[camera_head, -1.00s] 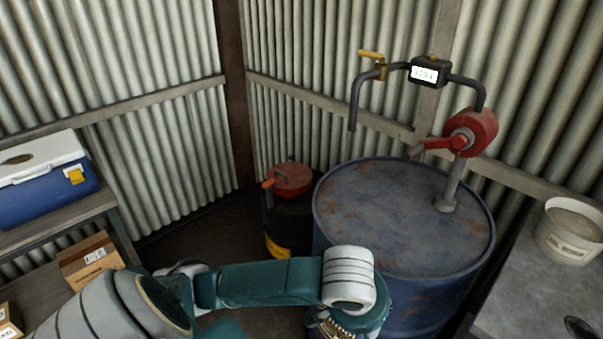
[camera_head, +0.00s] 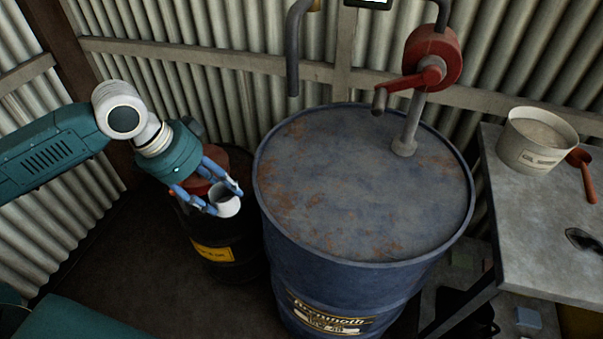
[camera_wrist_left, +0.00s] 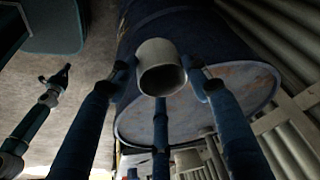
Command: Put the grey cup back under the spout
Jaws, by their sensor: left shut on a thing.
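The grey cup (camera_head: 229,207) is held between the blue fingers of my left gripper (camera_head: 227,200), in the air left of the blue drum's rim. Its mouth faces up in the head view, and the fingers hide part of its side. In the left wrist view the cup (camera_wrist_left: 160,68) sits between the fingers, with its dark opening visible. The spout is the dark pipe end (camera_head: 293,75) hanging above the far left of the blue drum (camera_head: 365,190). The cup is to the left of the spout and lower than it.
A red crank pump (camera_head: 432,57) stands on the drum. A grey bench (camera_head: 550,222) at right bears a white bucket (camera_head: 533,148) and a red scoop (camera_head: 584,172).

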